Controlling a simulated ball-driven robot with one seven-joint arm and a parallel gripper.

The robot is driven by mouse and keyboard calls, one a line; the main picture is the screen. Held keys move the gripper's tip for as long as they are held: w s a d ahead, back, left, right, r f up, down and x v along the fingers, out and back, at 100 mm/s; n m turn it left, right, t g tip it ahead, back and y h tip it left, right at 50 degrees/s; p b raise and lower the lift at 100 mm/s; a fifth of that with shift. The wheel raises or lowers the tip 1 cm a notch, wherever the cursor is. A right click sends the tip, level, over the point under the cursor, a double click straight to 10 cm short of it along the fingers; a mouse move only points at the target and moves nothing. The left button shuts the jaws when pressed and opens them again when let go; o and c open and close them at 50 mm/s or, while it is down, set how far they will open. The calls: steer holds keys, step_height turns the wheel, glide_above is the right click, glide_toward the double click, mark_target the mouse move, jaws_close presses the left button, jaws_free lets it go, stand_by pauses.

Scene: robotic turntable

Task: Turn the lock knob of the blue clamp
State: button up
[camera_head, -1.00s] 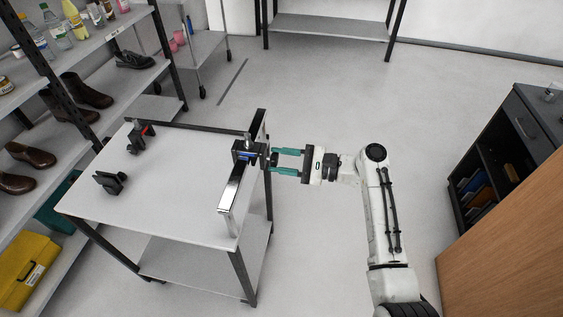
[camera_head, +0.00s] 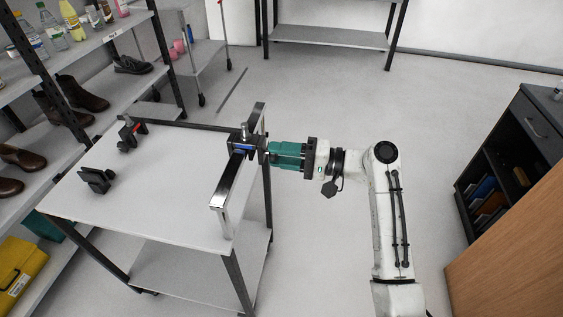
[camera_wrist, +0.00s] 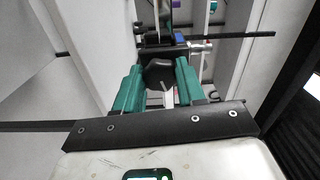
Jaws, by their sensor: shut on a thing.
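The blue clamp (camera_head: 240,147), a dark body with a blue part, sits on a shiny metal rail (camera_head: 226,189) along the right edge of the table. It also shows in the wrist view (camera_wrist: 180,39) beyond the fingers. My gripper (camera_head: 270,155) reaches it from the right, its teal fingers level with the clamp's right side. In the wrist view the black lock knob (camera_wrist: 158,73) lies between the fingertips, and my gripper is shut on it. The knob is mostly hidden by the fingers in the head view.
A black clamp with a red part (camera_head: 129,134) and another black clamp (camera_head: 97,180) are on the left of the grey table (camera_head: 165,195). Shelves with shoes stand at the left, a dark cabinet (camera_head: 512,150) at the right. Floor right of the table is clear.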

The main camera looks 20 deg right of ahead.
steer(key=shift+w+d+f+n+b, duration=0.1)
steer(key=shift+w+d+n+b, duration=0.05)
steer(key=shift+n+b, duration=8.05)
steer(key=shift+w+d+f+n+b, duration=0.1)
steer(key=shift+n+b, duration=7.1)
steer(key=shift+b, duration=1.85)
steer(key=shift+r, duration=0.1)
steer(key=o, duration=1.1)
steer(key=shift+c, duration=0.2)
